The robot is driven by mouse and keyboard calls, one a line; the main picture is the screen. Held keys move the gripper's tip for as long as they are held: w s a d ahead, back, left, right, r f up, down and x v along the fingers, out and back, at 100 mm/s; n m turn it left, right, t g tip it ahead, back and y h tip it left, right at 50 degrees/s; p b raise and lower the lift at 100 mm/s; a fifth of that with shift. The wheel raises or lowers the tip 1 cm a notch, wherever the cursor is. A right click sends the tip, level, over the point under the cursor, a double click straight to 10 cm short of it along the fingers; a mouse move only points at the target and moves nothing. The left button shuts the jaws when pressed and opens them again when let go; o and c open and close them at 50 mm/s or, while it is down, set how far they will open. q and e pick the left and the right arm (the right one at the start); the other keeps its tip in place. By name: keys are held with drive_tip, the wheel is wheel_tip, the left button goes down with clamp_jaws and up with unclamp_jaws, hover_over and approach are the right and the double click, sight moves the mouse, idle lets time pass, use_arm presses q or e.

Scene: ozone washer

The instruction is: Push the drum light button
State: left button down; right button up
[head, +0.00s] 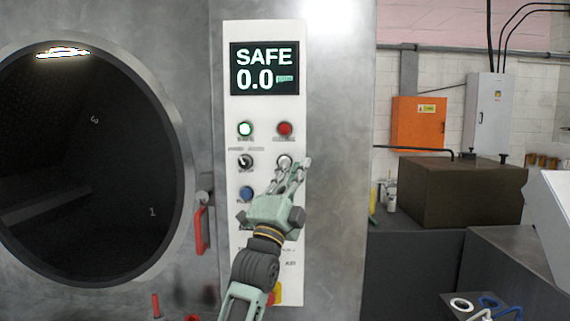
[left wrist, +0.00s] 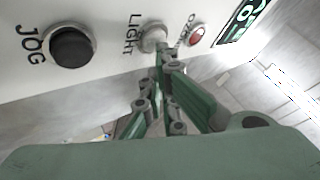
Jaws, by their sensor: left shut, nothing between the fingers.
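The drum light button is the pale round button (left wrist: 153,38) marked LIGHT in the left wrist view. In the head view it is the pale button (head: 284,160) under the red button on the white control panel (head: 235,109). My left gripper (head: 299,164) is shut and empty, its fingertips at the right edge of this button. In the left wrist view the gripper (left wrist: 163,62) points at the button and its tips overlap the button's lower edge. I cannot tell whether they touch it. My gripper and arm hide the panel's lower right part.
A red button (head: 285,129), a lit green button (head: 245,129), a black knob (head: 245,161) and a blue button (head: 246,193) are close by. A black JOG button (left wrist: 72,47) shows in the wrist view. A red door handle (head: 202,229) stands left of the panel.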

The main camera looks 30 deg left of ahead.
use_arm(q)
drive_tip(key=shift+s+d, duration=0.45)
drive_tip(key=shift+s, duration=0.35)
drive_tip(key=shift+f, duration=0.1)
drive_tip(key=s+d+p, duration=0.1)
drive_tip(key=s+d, duration=0.2)
drive_tip(key=s, duration=0.2)
idle(0.4)
